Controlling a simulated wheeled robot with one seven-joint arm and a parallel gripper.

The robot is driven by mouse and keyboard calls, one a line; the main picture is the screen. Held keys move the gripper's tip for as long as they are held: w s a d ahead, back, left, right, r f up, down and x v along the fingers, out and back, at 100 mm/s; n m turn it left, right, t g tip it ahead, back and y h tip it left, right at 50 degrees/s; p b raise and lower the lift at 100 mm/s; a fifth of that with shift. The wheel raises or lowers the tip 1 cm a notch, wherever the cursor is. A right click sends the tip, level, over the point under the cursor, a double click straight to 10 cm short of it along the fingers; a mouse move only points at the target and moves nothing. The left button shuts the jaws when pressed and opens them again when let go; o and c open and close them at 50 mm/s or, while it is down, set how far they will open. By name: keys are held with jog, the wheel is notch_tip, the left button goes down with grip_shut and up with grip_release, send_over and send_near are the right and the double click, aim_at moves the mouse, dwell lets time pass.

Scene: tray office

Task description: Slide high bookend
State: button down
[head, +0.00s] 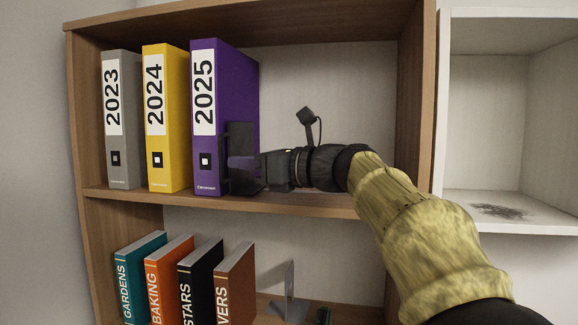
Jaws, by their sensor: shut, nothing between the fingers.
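On the upper shelf, a dark upright plate, which looks like the high bookend (238,137), stands against the right side of the purple 2025 binder (225,85). My gripper (250,168) reaches in from the right, level with the plate's middle. It is shut, with its fingertips at the plate. I cannot tell whether they touch it. The gripper hides part of the plate's right side and foot. The yellow 2024 binder (166,118) and the grey 2023 binder (121,120) stand upright to the left of the purple one.
The upper shelf (320,200) is bare right of my gripper, up to the wooden side wall (417,100). A white shelf unit (510,226) adjoins on the right.

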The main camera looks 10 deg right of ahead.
jog(key=b+v, duration=0.3)
jog(key=v, duration=0.9)
jog(key=shift+s, duration=0.35)
jog(key=shift+d+r, duration=0.1)
jog(key=shift+d, duration=0.05)
